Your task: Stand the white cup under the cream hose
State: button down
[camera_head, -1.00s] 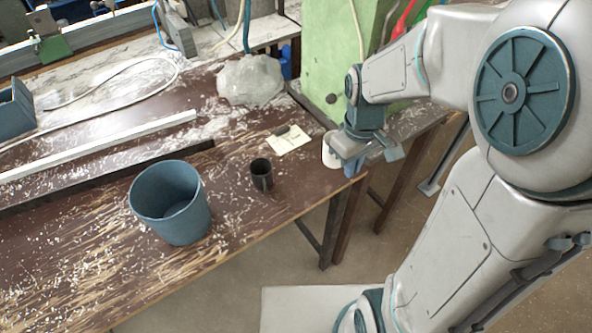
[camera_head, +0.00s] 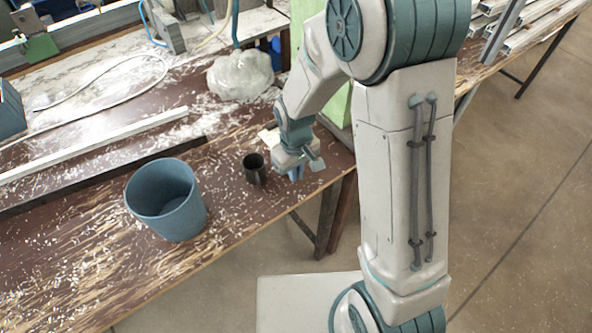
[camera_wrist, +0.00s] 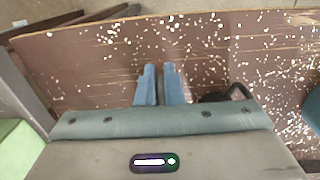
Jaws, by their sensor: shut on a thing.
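My gripper (camera_head: 296,173) is low over the bench near its right end, pointing down, just right of a dark cup (camera_head: 254,170). Its blue fingers (camera_wrist: 160,85) are close together with a narrow gap in the wrist view. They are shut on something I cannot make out. The dark cup's curved handle (camera_wrist: 239,91) shows right of the fingers, apart from them. I cannot make out a white cup in either view now. A pale cream hose (camera_head: 120,62) lies looped on the bench at the back left; whether it is the task's hose I cannot tell.
A blue bucket (camera_head: 168,200) stands left of the dark cup. A wrapped lump (camera_head: 240,76) and the green column (camera_head: 338,108) are behind my gripper. A white profile (camera_head: 95,142) lies at left. Pale shavings cover the brown bench top (camera_head: 60,255).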

jog(key=shift+f, duration=0.2)
jog(key=shift+f, duration=0.15)
jog(key=c, duration=1.6)
grip_release()
jog(key=shift+o, duration=0.2)
